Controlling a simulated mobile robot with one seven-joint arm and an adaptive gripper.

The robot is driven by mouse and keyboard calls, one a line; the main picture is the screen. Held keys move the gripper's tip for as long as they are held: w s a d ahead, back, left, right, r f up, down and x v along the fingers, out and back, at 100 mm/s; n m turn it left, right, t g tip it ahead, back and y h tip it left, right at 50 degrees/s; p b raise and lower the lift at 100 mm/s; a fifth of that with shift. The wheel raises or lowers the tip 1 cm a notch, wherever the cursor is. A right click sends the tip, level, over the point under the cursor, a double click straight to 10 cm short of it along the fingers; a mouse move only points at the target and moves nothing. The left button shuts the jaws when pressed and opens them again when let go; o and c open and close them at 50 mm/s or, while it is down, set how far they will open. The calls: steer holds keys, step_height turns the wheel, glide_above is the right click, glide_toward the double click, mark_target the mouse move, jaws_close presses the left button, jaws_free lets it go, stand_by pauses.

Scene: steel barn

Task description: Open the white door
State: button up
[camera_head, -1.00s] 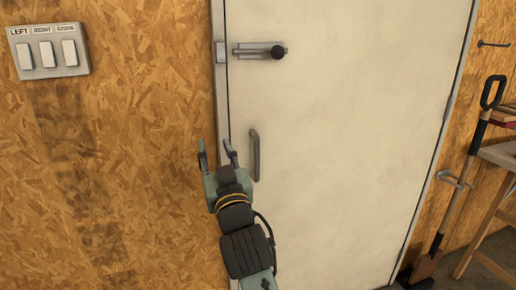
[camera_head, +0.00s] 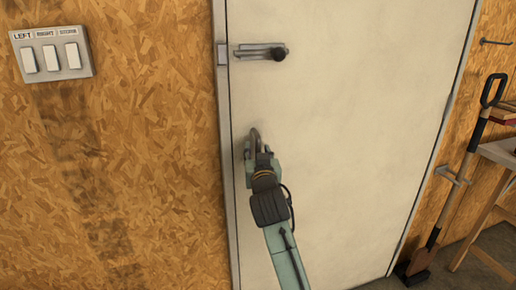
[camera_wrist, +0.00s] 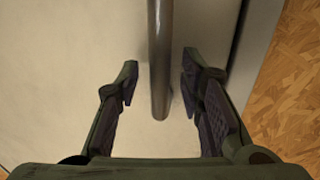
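The white door (camera_head: 350,130) stands shut in its pale frame. Its metal pull handle (camera_head: 255,140) is on the left side of the door, partly hidden by my gripper (camera_head: 258,148). In the wrist view the handle bar (camera_wrist: 160,70) runs down between the two fingers of my gripper (camera_wrist: 158,85). The fingers are open, with a gap on each side of the bar. A sliding bolt (camera_head: 262,51) with a dark round knob sits higher on the door and reaches toward the frame at the left.
A switch panel (camera_head: 52,54) with three white switches, one labelled LEFT, is on the chipboard wall (camera_head: 130,170) at left. A shovel (camera_head: 455,185) hangs at right beside a wooden workbench (camera_head: 495,205). Concrete floor shows at lower right.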

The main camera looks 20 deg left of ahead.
steer(key=shift+w+a, duration=0.15)
steer(key=shift+w, duration=0.15)
steer(key=shift+c, duration=0.5)
jaws_close()
